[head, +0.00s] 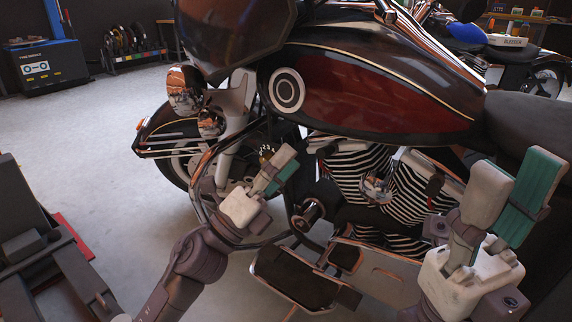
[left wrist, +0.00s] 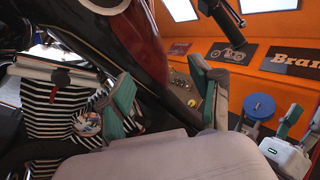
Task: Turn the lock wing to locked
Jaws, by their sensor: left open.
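No part can be clearly made out as the lock wing. A dark round dial with white numerals (head: 267,149) shows behind my left gripper (head: 284,166) in the head view, with a small brass-coloured piece (head: 265,159) on it. I cannot tell whether that piece is the wing. My left gripper is open and empty beside the dial, partly covering it; contact cannot be told. Its spread fingers also show in the left wrist view (left wrist: 163,92). My right gripper (head: 518,176) is open and empty at the right, in front of the seat.
A dark red motorcycle (head: 385,95) with striped engine fins fills the middle, close to both grippers. A blue-posted lift unit (head: 45,62) stands back left. The grey floor (head: 90,135) at left is clear. The left wrist view shows a panel with a yellow knob (left wrist: 191,103).

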